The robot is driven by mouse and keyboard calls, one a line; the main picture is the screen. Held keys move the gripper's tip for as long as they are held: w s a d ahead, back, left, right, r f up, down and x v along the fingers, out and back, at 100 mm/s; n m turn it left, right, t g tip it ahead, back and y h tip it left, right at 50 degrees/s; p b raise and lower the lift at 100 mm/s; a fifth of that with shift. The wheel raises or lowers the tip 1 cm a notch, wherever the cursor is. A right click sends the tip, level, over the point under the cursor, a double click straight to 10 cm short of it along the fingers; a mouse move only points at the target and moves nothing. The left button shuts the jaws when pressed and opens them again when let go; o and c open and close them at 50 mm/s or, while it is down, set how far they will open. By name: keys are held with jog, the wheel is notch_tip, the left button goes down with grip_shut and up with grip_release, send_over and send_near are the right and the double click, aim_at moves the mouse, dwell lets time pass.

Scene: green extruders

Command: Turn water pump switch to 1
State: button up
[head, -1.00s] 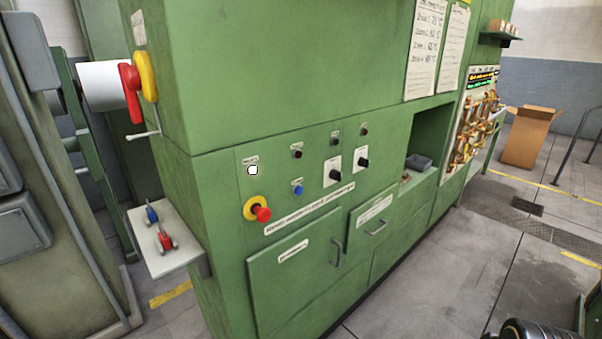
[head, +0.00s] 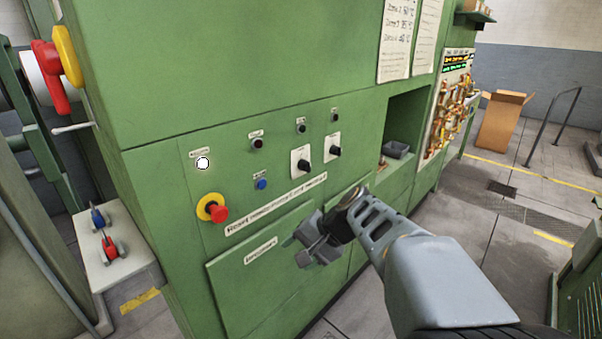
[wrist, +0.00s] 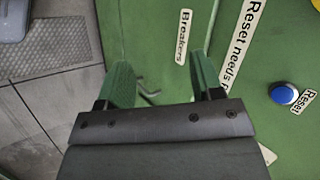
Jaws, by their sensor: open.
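Two black rotary switches on white plates sit on the green machine panel in the head view, a left one (head: 303,165) and a right one (head: 334,150). Their labels are too small to read, so I cannot tell which is the water pump switch. My gripper (head: 304,243) is open and empty, below both switches, in front of the lower cabinet doors. In the wrist view my gripper (wrist: 163,78) shows two green fingers spread apart with nothing between them. Neither rotary switch shows in the wrist view.
A blue reset button (head: 261,184) and a red emergency stop (head: 218,213) on yellow sit left of the switches. The wrist view shows the blue button (wrist: 284,93) and a Breakers label (wrist: 184,37). A recess with a grey tray (head: 396,150) lies to the right.

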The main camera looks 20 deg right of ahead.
jog(key=w+d+r+m+t+y+b, duration=0.2)
jog(key=w+d+r+m+t+y, duration=0.15)
jog(key=w+d+m+t, duration=0.4)
jog(key=m+t+h, duration=0.1)
jog(key=m+t, duration=0.1)
jog(key=t, duration=0.1)
send_near(309, 172)
jog(key=x, duration=0.3)
jog(key=p+x, duration=0.1)
jog(key=x, duration=0.3)
jog(key=r+x, duration=0.1)
jog(key=x, duration=0.2)
jog(key=shift+w+d+r+p, duration=0.15)
jog(key=shift+w+p, duration=0.15)
jog(key=shift+w, duration=0.15)
jog(key=shift+c, duration=0.3)
jog(key=c, duration=0.8)
jog(key=shift+m, duration=0.25)
jog(key=shift+c, duration=0.2)
